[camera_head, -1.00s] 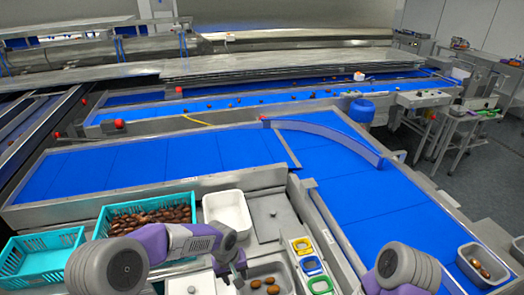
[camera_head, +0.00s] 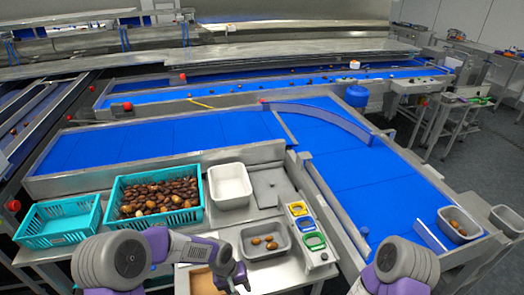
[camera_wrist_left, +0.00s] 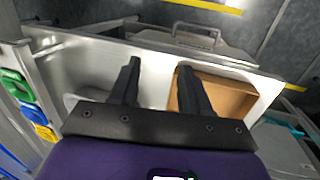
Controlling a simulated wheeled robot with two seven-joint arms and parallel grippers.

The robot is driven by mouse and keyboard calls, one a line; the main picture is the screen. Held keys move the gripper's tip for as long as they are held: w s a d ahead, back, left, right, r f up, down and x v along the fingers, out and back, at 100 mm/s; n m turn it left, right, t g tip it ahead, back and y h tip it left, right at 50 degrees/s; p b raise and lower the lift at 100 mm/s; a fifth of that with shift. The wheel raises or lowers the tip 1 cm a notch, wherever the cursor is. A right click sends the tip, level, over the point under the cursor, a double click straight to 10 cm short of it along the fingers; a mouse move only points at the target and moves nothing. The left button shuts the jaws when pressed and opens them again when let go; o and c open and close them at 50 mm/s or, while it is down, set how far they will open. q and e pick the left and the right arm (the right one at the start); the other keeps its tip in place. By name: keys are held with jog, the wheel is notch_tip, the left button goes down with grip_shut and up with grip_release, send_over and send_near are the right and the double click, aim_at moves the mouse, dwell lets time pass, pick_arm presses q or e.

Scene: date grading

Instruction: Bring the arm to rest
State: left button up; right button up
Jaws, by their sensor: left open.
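My left arm (camera_head: 170,250) comes in from the lower left in the head view. Its gripper (camera_head: 239,279) hangs at the front of the steel bench, left of and below the grey tray with a few dates (camera_head: 248,254). In the left wrist view the two black fingers of the gripper (camera_wrist_left: 158,72) stand apart with nothing between them. A brown box or panel (camera_wrist_left: 235,98) and pale metal surface lie beyond the fingers. My right arm (camera_head: 400,265) shows at the lower edge; its gripper is out of view.
A teal crate of dates (camera_head: 118,222), an empty teal crate (camera_head: 50,241) and a white tub (camera_head: 231,184) stand behind the left arm. Yellow, blue and green-rimmed holders (camera_head: 299,208) are to the right. Blue belts (camera_head: 345,165) lie behind. A grey bin holds dates (camera_head: 447,215) at right.

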pick_arm(q)
jog(key=s+a+f+h+b, duration=0.1)
jog(key=s+f+b, duration=0.6)
jog(key=s+f, duration=0.9)
notch_tip(320, 180, down, 5)
jog(key=shift+s+a+r+t, duration=0.1)
jog(key=shift+s+a+t, duration=0.2)
jog(key=shift+a, duration=0.45)
pick_arm(e)
notch_tip(320, 180, down, 8)
